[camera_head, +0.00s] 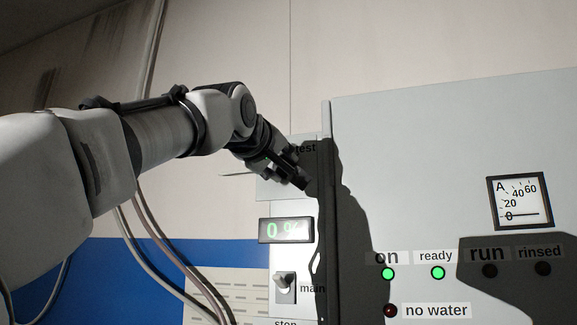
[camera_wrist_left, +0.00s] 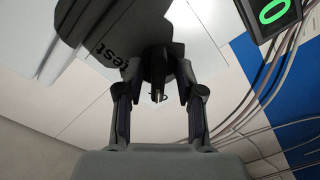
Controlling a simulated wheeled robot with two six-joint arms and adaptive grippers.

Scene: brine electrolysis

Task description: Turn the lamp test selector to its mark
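The lamp test selector (camera_wrist_left: 158,72) is a small dark knob in the left wrist view, below the panel label "test" (camera_wrist_left: 112,62). In the head view the left gripper (camera_head: 295,174) is in front of this panel and hides the selector. The selector's mark cannot be made out. My right gripper is not in view.
Below the gripper are a green "0 %" display (camera_head: 286,230) and a "main" toggle switch (camera_head: 285,281). A grey cabinet (camera_head: 420,150) stands to the right, with an ammeter (camera_head: 519,202) and lit green "on" (camera_head: 388,273) and "ready" (camera_head: 438,273) lamps. Cables hang at lower left.

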